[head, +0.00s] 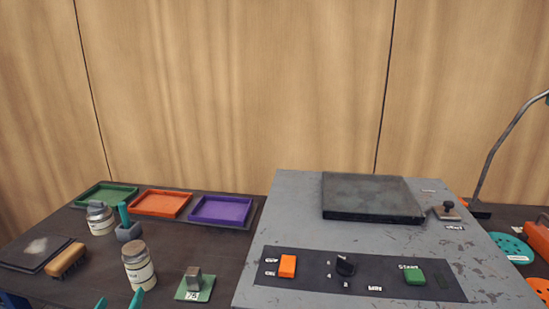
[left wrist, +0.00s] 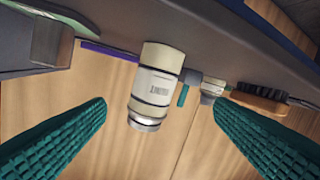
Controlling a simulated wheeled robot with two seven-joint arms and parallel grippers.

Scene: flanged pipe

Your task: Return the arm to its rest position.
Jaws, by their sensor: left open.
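My left gripper (head: 118,302) shows only its two teal fingertips at the bottom edge of the head view, left of centre. In the left wrist view its ribbed teal fingers (left wrist: 160,108) stand wide apart with nothing held between them. A cream jar with a grey-brown lid (head: 138,266) stands on the dark table just beyond the fingertips. This jar (left wrist: 158,85) appears upside down between the fingers in the left wrist view, apart from both. The rest of my left arm is hidden below the head view. My right gripper is in neither view.
Near the jar are a brush (head: 65,260), a second jar (head: 100,219), a teal-handled tool (head: 127,226) and a metal block on a green plate (head: 195,283). Green, orange and purple trays (head: 221,210) lie behind. A grey console (head: 290,213) with buttons rises at right.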

